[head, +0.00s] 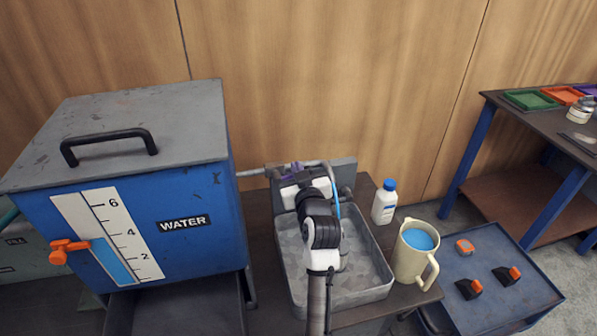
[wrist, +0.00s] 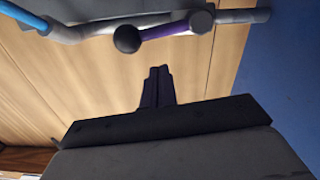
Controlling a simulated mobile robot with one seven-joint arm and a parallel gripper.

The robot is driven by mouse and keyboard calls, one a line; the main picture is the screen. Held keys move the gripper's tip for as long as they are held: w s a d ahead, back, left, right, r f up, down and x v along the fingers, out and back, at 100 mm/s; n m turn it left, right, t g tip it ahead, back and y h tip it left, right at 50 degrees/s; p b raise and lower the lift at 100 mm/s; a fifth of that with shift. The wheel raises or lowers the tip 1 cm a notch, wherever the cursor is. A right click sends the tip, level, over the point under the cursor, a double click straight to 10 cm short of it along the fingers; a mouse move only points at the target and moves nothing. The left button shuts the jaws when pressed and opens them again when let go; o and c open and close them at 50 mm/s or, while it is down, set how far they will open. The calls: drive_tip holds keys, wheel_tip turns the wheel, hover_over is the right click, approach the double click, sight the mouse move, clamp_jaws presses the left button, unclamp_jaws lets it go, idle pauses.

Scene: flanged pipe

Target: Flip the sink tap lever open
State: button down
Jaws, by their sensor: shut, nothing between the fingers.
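The sink tap lever is a purple bar with a dark ball knob (wrist: 165,31) near the top of the wrist view. It joins a grey pipe with a round fitting (wrist: 201,21). In the head view a small bit of purple (head: 294,168) shows by the pipe behind the sink, mostly hidden by my arm. My gripper (wrist: 157,72) is shut and empty, its dark fingers together. In the wrist picture the fingertips appear below the lever with a gap between; the depth between them is unclear. The grey sink basin (head: 372,292) lies under my arm, partly covered.
A blue water tank (head: 195,255) with an orange tap (head: 68,251) stands close on the left. A white bottle (head: 384,204) and a cream jug of blue liquid (head: 407,262) stand right of the sink. A wooden wall (head: 330,80) is behind.

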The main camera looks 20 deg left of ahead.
drive_tip(key=shift+w+f, duration=0.15)
drive_tip(key=shift+f, duration=0.45)
drive_tip(key=shift+w+f, duration=0.15)
drive_tip(key=shift+f, duration=0.45)
drive_tip(key=shift+f, duration=0.1)
